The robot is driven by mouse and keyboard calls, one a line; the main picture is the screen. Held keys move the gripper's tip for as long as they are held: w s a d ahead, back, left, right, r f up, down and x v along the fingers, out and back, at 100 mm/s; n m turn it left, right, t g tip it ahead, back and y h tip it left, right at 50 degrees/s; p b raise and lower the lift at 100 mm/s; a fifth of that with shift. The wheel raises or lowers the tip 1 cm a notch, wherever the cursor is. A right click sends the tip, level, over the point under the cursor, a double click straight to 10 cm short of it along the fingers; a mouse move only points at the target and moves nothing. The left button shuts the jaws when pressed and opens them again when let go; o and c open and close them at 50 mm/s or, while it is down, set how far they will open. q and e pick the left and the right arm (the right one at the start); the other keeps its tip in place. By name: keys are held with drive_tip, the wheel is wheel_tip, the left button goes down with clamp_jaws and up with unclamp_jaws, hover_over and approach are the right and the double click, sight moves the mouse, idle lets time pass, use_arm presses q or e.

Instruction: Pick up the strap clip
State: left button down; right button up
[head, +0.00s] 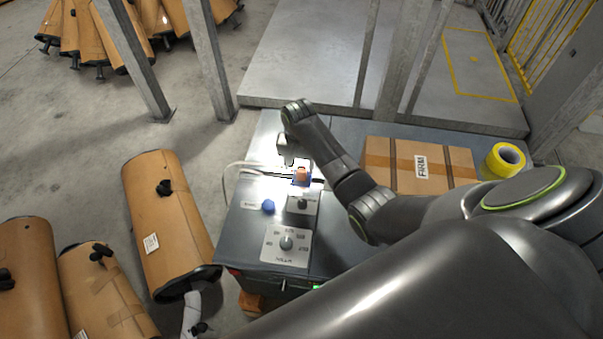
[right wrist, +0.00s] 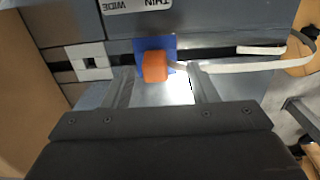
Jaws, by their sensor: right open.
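The strap clip, a small orange block (head: 302,174), sits on a blue patch on top of the grey machine. In the right wrist view the orange clip (right wrist: 155,66) lies on the blue patch (right wrist: 143,44), with a white strap (right wrist: 235,67) running off to the right from it. My right gripper (head: 296,167) is over the machine top, at the clip. In the right wrist view its two fingers (right wrist: 163,84) are open and apart, with the clip just beyond and between their tips. Whether they touch it I cannot tell. My left gripper is out of view.
The machine (head: 250,225) carries a blue button (head: 268,206) and a dial panel (head: 286,246). A brown carton (head: 432,165) and yellow tape roll (head: 504,160) lie to the right. Metal posts (head: 207,60) rise behind.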

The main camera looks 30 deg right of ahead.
sight(302, 169)
drive_tip(key=f, duration=0.1)
drive_tip(key=d+f, duration=0.1)
drive_tip(key=f, duration=0.1)
drive_tip(key=shift+f, duration=0.2)
drive_tip(key=shift+w+f, duration=0.1)
drive_tip(key=shift+f, duration=0.45)
drive_tip(key=shift+c, duration=0.2)
drive_tip(key=c, duration=1)
